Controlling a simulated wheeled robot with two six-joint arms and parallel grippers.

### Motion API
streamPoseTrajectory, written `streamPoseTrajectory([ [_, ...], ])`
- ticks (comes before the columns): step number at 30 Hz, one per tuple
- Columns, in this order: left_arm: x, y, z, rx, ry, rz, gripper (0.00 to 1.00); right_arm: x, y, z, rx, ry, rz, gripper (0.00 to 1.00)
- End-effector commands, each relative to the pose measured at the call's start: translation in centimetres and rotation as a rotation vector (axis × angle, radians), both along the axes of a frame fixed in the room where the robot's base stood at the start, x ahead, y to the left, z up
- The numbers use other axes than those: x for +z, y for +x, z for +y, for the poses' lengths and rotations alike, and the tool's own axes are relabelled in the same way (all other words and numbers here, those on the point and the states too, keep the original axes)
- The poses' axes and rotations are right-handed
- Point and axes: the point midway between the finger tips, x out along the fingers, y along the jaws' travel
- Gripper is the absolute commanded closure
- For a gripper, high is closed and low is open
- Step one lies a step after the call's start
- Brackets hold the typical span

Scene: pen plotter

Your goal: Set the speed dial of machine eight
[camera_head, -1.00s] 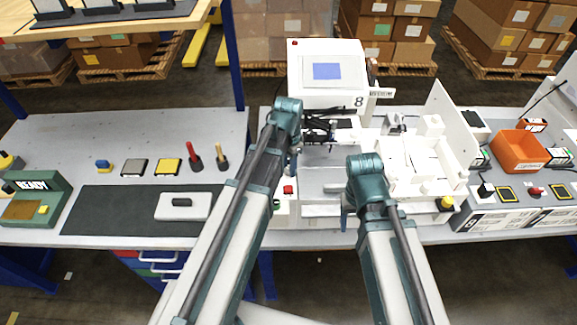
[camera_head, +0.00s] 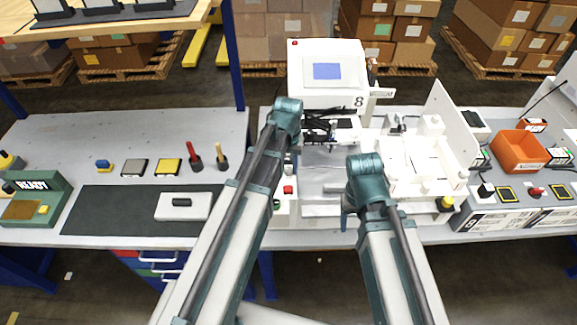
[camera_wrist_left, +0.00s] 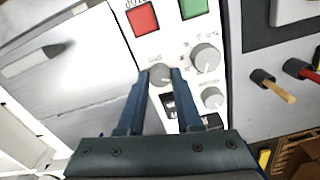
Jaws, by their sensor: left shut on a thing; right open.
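Machine eight (camera_head: 328,72), white with a screen and an "8" on its side, stands in the middle of the bench. In the left wrist view its white panel shows several grey dials, with a label above each too small to read surely. My left gripper (camera_wrist_left: 160,77) has its two blue fingers shut on the sides of one small grey dial (camera_wrist_left: 160,74). A larger dial (camera_wrist_left: 205,57) and another dial (camera_wrist_left: 212,97) sit to the right, untouched. In the head view my left forearm hides much of the panel. My right gripper (camera_head: 347,215) hangs open at the machine's front; its fingertips are hardly visible.
A red button (camera_wrist_left: 143,19) and a green button (camera_wrist_left: 192,6) lie near the held dial. Tool holders with red (camera_head: 190,152) and yellow handles stand left of the machine. A white open tray (camera_head: 420,165) is close right of my right arm. The dark mat (camera_head: 120,212) is mostly clear.

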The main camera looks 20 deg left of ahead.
Motion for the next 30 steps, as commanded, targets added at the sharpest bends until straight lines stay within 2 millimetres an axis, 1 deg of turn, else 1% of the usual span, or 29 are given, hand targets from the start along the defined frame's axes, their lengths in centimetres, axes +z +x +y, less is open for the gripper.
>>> streamPoseTrajectory([
  [16, -0.01, 0.00, 0.00, 0.023, 0.000, 0.000, 1.00, -0.01, 0.00, 0.00, 0.000, 0.000, 0.000, 0.33],
  [17, -0.01, 0.00, 0.00, 0.023, 0.000, 0.000, 0.61, -0.01, 0.00, 0.00, 0.000, 0.000, 0.000, 0.33],
  [18, -0.01, 0.00, 0.00, 0.022, 0.000, 0.000, 0.53, -0.01, 0.00, 0.00, 0.000, 0.000, 0.000, 0.33],
  [21, 0.00, 0.00, 0.00, 0.022, 0.000, 0.000, 0.36, 0.00, 0.00, 0.00, 0.000, 0.000, 0.000, 0.33],
  [30, 0.04, 0.00, 0.00, 0.021, 0.000, 0.000, 0.36, 0.04, 0.00, 0.00, 0.000, 0.000, 0.000, 0.33],
])
